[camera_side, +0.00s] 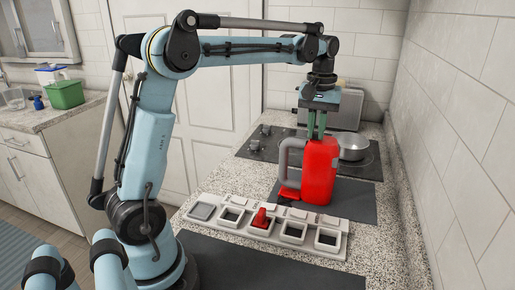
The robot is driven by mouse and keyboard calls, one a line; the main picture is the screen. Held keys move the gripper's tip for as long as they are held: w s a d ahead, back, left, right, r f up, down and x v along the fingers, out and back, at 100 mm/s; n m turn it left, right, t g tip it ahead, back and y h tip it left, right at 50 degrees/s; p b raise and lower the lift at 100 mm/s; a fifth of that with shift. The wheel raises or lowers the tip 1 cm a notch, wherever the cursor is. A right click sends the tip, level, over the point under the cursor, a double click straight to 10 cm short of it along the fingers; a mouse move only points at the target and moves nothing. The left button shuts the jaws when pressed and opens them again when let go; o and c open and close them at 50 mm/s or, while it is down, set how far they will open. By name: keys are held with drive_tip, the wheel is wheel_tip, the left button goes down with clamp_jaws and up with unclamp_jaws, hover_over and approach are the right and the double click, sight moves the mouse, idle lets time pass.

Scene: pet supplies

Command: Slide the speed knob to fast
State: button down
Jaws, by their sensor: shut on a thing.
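A red appliance (320,175) with a grey handle (283,165) stands upright on a dark mat on the counter. My gripper (316,136) points straight down at the top of this appliance. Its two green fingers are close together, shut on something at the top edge. The speed knob itself cannot be made out; it is hidden or too small at the fingertips. Its setting cannot be read from this view.
A white tray (335,254) with several square compartments lies in front; a red piece (262,217) sits in its middle one. Behind are a dark hob (262,144), a metal pot (353,148) and a toaster (345,116). A tiled wall stands at right.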

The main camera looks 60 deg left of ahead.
drive_tip(key=shift+s+a, duration=0.45)
drive_tip(key=c, duration=1.1)
unclamp_jaws()
wheel_tip(320, 180, up, 12)
drive_tip(key=shift+r, duration=0.1)
